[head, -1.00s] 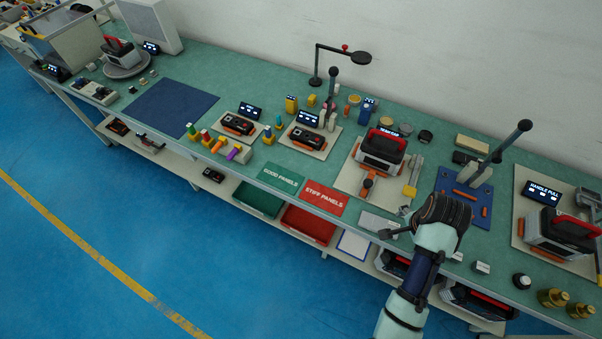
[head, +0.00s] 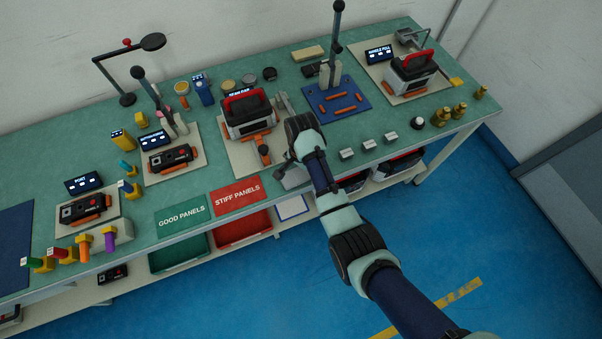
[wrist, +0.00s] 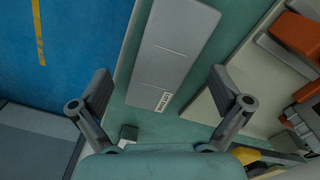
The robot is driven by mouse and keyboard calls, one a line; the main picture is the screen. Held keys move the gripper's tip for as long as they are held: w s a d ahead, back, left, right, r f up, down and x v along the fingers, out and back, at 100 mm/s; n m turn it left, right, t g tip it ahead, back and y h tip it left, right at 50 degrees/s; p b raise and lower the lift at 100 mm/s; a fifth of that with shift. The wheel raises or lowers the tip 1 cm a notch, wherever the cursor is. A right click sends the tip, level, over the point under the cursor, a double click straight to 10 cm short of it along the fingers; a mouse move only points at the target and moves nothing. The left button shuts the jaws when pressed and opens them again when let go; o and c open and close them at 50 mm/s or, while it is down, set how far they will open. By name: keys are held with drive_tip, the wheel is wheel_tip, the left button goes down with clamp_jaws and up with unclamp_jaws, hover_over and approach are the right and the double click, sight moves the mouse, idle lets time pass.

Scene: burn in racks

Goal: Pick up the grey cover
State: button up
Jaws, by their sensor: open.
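The grey cover appears as a flat grey panel (wrist: 172,45) with a small white printed label in the wrist view. It lies on the green bench top near the front edge. In the head view the panel (head: 293,178) is partly hidden by my arm and gripper. My gripper (wrist: 160,85) is open and empty, its two fingers spread on either side of the panel's labelled end. The panel shows between and beyond the fingertips, apart from both. The height of the fingers above it is hard to tell.
A beige board (head: 240,158) with a red-handled unit (head: 248,112) stands just left of my gripper. A blue mat (head: 352,108) with a dark post is to the right. Several small white blocks (head: 368,142) line the front edge. Red and green bins sit on the lower shelf.

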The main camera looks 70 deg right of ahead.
sight(301, 173)
drive_tip(key=shift+f, duration=0.6)
drive_tip(key=shift+w, duration=0.1)
drive_tip(key=c, duration=1.4)
drive_tip(key=shift+r, duration=0.25)
drive_tip(key=shift+c, duration=1)
wheel_tip(301, 173, up, 19)
drive_tip(key=p, duration=1)
drive_tip(key=shift+c, duration=0.9)
drive_tip(key=shift+r+p, duration=0.35)
drive_tip(key=shift+p, duration=0.1)
drive_tip(key=shift+d+r, duration=0.1)
drive_tip(key=shift+d, duration=0.05)
